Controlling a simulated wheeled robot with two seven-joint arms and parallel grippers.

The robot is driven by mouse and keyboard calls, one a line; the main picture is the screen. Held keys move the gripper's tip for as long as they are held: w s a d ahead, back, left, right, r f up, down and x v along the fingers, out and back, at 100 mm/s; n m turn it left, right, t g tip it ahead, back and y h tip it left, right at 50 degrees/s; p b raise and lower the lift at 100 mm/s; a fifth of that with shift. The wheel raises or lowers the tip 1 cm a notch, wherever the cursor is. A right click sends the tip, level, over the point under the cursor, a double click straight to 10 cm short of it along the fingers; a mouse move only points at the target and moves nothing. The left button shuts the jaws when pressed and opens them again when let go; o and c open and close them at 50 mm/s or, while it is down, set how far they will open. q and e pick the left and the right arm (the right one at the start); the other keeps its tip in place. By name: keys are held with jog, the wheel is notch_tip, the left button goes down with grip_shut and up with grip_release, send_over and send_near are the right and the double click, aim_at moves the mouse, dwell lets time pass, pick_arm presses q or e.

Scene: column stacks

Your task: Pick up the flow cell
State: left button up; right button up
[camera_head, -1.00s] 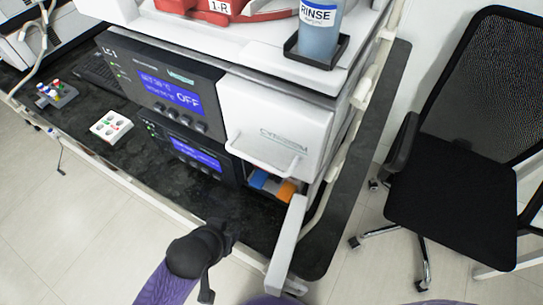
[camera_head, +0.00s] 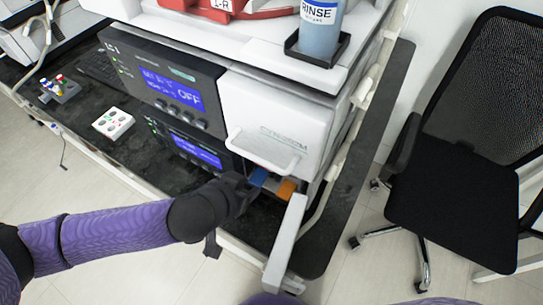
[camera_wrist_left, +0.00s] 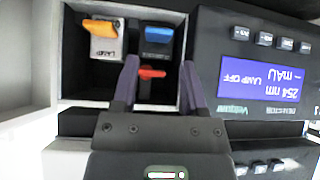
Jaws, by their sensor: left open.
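In the left wrist view, an open compartment (camera_wrist_left: 92,101) holds a light block with an orange top (camera_wrist_left: 101,28) and a dark unit with a blue part (camera_wrist_left: 157,35). A small red piece (camera_wrist_left: 151,72) shows just below the blue part. Which of these is the flow cell is not marked. My left gripper (camera_wrist_left: 159,68) is open, its fingers either side of the red piece, with no clear contact. In the head view my left gripper (camera_head: 247,184) is at the compartment mouth, by the blue part (camera_head: 259,176) and orange part (camera_head: 286,189). My right gripper is out of view.
The compartment lies under a white front panel with a handle (camera_head: 265,150), beside instrument displays (camera_head: 195,150). A white door (camera_head: 286,243) stands open at its right. A white block (camera_head: 113,123) and a small rack (camera_head: 60,90) sit on the dark bench, left.

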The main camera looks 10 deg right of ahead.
aim_at(257, 179)
pick_arm(q)
jog(key=b+x, duration=0.2)
jog(key=x, duration=0.3)
jog(key=shift+f, duration=0.15)
jog(key=shift+b+x, duration=0.55)
jog(key=shift+x, duration=0.35)
jog(key=shift+r, duration=0.25)
jog(key=c, duration=0.7)
grip_shut()
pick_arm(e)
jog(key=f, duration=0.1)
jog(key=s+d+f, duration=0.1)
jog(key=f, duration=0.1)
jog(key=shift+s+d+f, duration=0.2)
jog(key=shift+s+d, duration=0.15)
